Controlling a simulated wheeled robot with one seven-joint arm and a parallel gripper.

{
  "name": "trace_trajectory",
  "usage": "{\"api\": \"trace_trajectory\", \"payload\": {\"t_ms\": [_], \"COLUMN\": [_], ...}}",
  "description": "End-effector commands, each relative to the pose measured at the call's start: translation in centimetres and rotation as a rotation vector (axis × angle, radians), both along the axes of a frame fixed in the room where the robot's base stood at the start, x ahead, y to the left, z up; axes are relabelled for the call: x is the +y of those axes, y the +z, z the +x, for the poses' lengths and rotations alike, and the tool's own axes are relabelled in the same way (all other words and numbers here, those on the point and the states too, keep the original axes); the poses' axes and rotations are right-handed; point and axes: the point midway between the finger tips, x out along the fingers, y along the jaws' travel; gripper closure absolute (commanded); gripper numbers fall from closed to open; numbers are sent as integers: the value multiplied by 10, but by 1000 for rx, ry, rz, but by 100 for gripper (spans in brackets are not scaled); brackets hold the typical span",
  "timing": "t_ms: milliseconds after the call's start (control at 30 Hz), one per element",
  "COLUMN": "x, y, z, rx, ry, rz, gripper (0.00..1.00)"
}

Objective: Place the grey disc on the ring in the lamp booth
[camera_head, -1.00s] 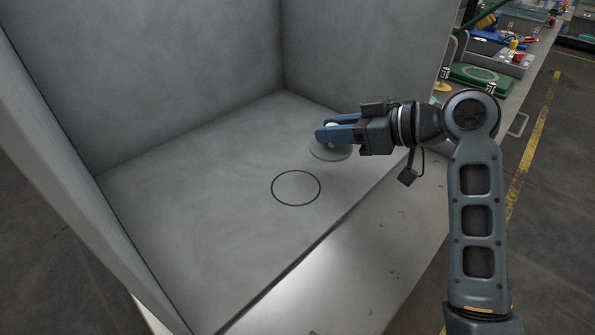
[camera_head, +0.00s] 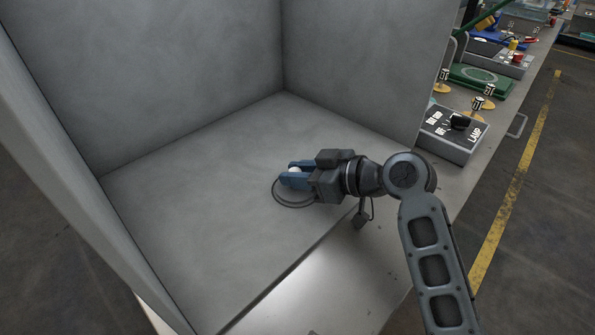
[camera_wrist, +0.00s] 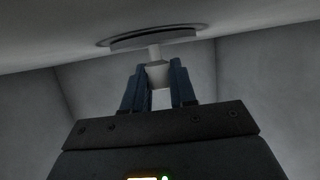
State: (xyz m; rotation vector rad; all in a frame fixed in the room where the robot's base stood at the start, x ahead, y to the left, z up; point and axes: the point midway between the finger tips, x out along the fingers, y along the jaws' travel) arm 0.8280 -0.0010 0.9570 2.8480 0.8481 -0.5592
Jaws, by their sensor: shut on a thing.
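My gripper (camera_head: 287,173) is inside the grey lamp booth (camera_head: 190,75), low over its floor, with its blue fingers shut on the white knob (camera_wrist: 157,73) of the grey disc. The grey disc (camera_wrist: 155,40) shows in the wrist view as a flat plate beyond the fingertips. The thin dark ring (camera_head: 283,203) on the booth floor lies under the gripper, partly hidden by it.
The booth's walls stand behind and to the left. A switch box marked LAMP (camera_head: 455,132) stands outside on the right, with knobbed yellow discs (camera_head: 483,105) and a green case (camera_head: 478,80) farther back. The booth floor left of the ring is clear.

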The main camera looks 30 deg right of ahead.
Motion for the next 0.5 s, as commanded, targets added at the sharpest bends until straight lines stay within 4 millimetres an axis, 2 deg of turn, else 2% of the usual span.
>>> {"api": "trace_trajectory", "payload": {"t_ms": [167,200,500], "x": [0,0,0], "y": [-3,-3,-2], "z": [0,0,0], "rx": [0,0,0], "ry": [0,0,0], "rz": [0,0,0], "gripper": [100,73,46]}}
